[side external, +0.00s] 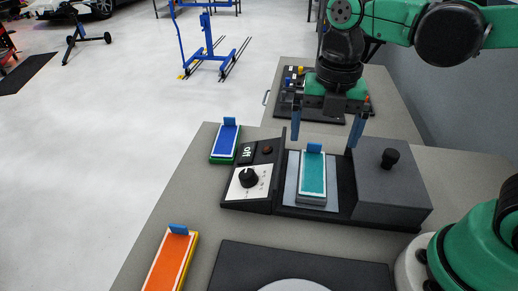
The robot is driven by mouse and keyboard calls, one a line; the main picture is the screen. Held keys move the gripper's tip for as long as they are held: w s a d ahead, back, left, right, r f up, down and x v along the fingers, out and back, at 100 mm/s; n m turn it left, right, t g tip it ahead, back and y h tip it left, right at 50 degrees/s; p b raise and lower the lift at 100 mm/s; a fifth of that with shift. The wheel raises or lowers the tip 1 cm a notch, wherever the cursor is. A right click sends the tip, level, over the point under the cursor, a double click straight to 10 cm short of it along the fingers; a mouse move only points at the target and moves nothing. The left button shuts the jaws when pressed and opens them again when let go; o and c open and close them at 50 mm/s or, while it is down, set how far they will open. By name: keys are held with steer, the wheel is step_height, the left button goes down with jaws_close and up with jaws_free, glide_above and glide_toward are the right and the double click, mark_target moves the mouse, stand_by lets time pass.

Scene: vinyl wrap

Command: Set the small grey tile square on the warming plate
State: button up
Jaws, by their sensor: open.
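The small grey tile (301,196) with a teal, white-bordered face and a blue tab at its far end lies on the light grey warming plate (291,186). Its sides look roughly in line with the plate's edges; I cannot tell exactly how square it is. My gripper (323,146) is open, pointing down, with its two blue fingers spread wide on either side of the tile's tabbed end. The fingers appear apart from the tile and nothing is between them. Their exact height above the plate is unclear.
A control box with a black knob (249,177) and an "OFF" display is left of the plate. A dark grey block (395,190) with a knob stands right. A blue-faced green tile (225,142) and an orange-faced yellow tile (171,262) lie left. A black mat (235,262) is in front.

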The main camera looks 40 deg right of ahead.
steer(key=d+m+t, duration=0.1)
steer(key=m+t, duration=0.1)
steer(key=m, duration=0.7)
steer(key=d+m+t, duration=0.2)
steer(key=m, duration=0.7)
steer(key=w+d+m+t, duration=0.1)
steer(key=d+m+t, duration=0.1)
steer(key=m, duration=0.7)
steer(key=shift+f+t, duration=0.35)
steer(key=shift+t, duration=0.25)
